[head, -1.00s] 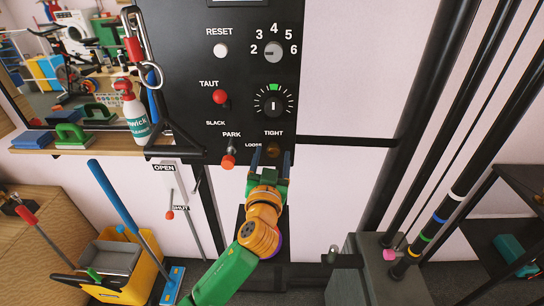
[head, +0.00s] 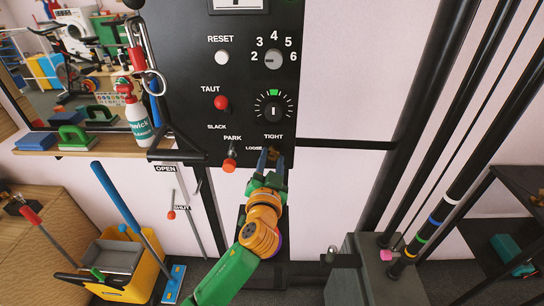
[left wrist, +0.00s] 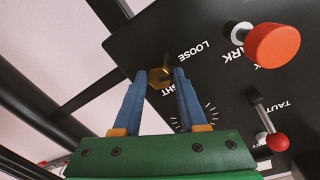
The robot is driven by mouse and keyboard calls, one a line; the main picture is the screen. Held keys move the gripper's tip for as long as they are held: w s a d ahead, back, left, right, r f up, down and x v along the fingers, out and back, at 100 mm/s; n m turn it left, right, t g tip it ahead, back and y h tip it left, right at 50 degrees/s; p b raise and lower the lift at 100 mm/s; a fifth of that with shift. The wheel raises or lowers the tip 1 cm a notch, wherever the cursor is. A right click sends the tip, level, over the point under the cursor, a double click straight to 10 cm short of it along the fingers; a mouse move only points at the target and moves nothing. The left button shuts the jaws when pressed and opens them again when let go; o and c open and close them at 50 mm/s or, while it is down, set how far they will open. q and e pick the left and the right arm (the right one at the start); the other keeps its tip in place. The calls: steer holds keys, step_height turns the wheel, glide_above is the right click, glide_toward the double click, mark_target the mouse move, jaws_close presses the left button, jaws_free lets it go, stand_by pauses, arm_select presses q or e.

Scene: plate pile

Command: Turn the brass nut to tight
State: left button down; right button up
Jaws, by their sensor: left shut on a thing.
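The brass nut (head: 274,152) sits at the bottom of the black panel, just under the word TIGHT and right of LOOSE. In the left wrist view the nut (left wrist: 160,77) shows as a six-sided brass piece between the fingertips. My left gripper (head: 271,159) reaches up from below, with a blue finger on each side of the nut. It is shut on the nut. In the left wrist view the gripper (left wrist: 160,76) has the nut right at its tips. The nut is partly hidden in the head view. My right gripper is not in view.
Left of the nut is the red PARK knob (head: 229,165). Above are the red TAUT lever (head: 221,102) and a dial (head: 273,110). A spray bottle (head: 137,115) stands on a shelf at left. A black horizontal bar (head: 345,143) runs right of the panel.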

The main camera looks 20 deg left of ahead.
arm_select(q)
steer(key=m+p, duration=0.1)
steer(key=m, duration=0.1)
steer(key=m+p, duration=0.1)
steer(key=shift+r+m, duration=0.2)
steer(key=shift+m, duration=0.2)
steer(key=m+p, duration=0.1)
steer(key=m, duration=0.2)
steer(key=shift+g+p, duration=0.3)
steer(key=shift+p, duration=0.05)
steer(key=m+p, duration=0.1)
steer(key=m, duration=0.2)
steer(key=shift+r+m+y, duration=0.1)
steer(key=shift+m+y, duration=0.2)
steer(key=shift+m+p, duration=0.85)
steer(key=shift+m, duration=0.85)
steer(key=shift+c, duration=2.3)
jaws_free()
steer(key=shift+w, duration=0.1)
